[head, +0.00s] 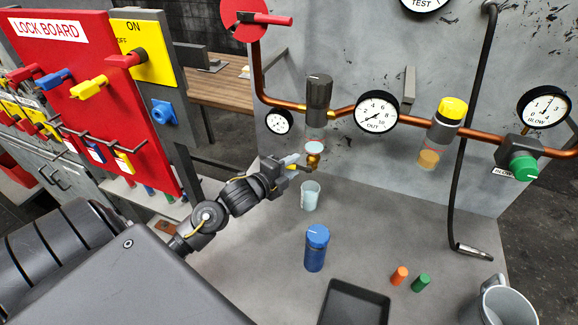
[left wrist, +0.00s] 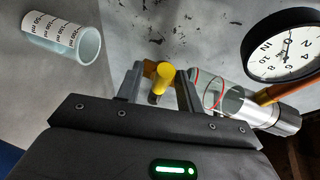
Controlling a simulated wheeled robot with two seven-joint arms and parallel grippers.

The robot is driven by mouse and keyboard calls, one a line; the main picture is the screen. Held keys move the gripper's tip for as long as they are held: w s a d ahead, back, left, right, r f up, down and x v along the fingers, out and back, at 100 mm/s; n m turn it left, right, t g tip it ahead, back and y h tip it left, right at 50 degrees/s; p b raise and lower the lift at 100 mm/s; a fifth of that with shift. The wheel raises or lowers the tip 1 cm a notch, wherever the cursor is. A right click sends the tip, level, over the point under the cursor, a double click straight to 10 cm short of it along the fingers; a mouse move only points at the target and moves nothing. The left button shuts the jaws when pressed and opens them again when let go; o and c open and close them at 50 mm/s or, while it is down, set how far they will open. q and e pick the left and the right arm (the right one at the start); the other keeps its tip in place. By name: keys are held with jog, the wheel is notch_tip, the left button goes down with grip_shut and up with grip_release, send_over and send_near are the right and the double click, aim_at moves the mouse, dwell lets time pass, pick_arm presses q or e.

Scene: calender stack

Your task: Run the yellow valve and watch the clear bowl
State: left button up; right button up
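The yellow valve (left wrist: 163,74) is a small knob on a short stem, between the two fingertips of my left gripper (left wrist: 160,88) in the left wrist view. Whether both fingers press on it I cannot tell. The clear bowl (left wrist: 222,98) is just right of the fingers, a see-through cylinder with a red line around it. In the head view the clear bowl (head: 315,134) hangs under a dark-topped unit on the copper pipe. My left gripper (head: 298,166) is close below and left of it. My right gripper is not in view.
A clear measuring cup (head: 311,196) stands on the bench below the gripper; it also shows in the wrist view (left wrist: 62,38). A blue canister (head: 316,248), a black tray (head: 352,303) and a grey mug (head: 498,303) stand nearer. A red lock board (head: 95,85) is at left.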

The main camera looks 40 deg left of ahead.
pick_arm(q)
jog(key=shift+s, duration=0.15)
jog(key=shift+s+a, duration=0.1)
jog(key=shift+s, duration=0.25)
jog(key=s+a+r+b, duration=0.1)
jog(key=s+r+b, duration=0.1)
jog(key=s, duration=0.7)
jog(key=shift+s+b, duration=0.35)
jog(key=shift+f, duration=0.1)
